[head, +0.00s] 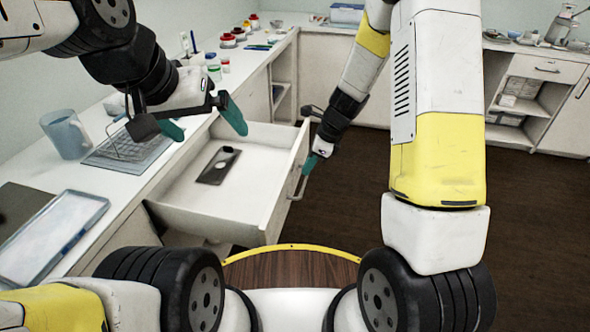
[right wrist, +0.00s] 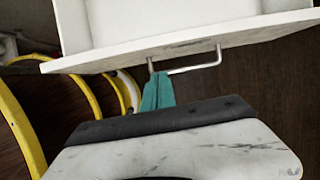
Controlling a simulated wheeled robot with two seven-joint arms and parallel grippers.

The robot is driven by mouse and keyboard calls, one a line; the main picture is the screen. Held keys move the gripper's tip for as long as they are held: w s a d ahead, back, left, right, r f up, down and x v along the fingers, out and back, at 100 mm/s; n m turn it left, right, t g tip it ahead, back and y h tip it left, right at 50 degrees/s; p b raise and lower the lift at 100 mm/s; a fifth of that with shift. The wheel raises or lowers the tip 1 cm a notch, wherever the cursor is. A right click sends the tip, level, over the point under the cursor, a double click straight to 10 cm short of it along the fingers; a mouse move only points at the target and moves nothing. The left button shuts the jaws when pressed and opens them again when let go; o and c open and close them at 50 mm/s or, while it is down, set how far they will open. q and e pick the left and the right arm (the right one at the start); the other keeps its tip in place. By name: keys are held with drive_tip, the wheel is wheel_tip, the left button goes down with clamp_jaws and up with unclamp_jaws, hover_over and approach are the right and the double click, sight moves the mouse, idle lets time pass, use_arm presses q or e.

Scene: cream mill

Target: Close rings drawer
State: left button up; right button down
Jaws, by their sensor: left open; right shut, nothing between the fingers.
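The white drawer (head: 262,137) stands pulled out from the counter in the head view, with a dark flat piece (head: 219,165) lying inside it. Its front carries a metal bar handle (head: 294,187), which also shows in the right wrist view (right wrist: 196,68). My right gripper (head: 312,163) is shut and empty at the drawer front; its teal fingertips (right wrist: 156,91) are close beside one end of the handle. I cannot tell whether they touch it. My left gripper (head: 205,122) is open and empty above the counter edge and the back of the drawer.
A clear jug (head: 66,134), a wire rack on a grey mat (head: 130,150) and a clear-lidded tray (head: 48,235) stand on the left counter. Small jars (head: 228,41) stand further back. Dark floor (head: 345,215) is open right of the drawer. Another counter (head: 545,68) stands at the far right.

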drive_tip(key=x, duration=1.1)
drive_tip(key=shift+d, duration=0.15)
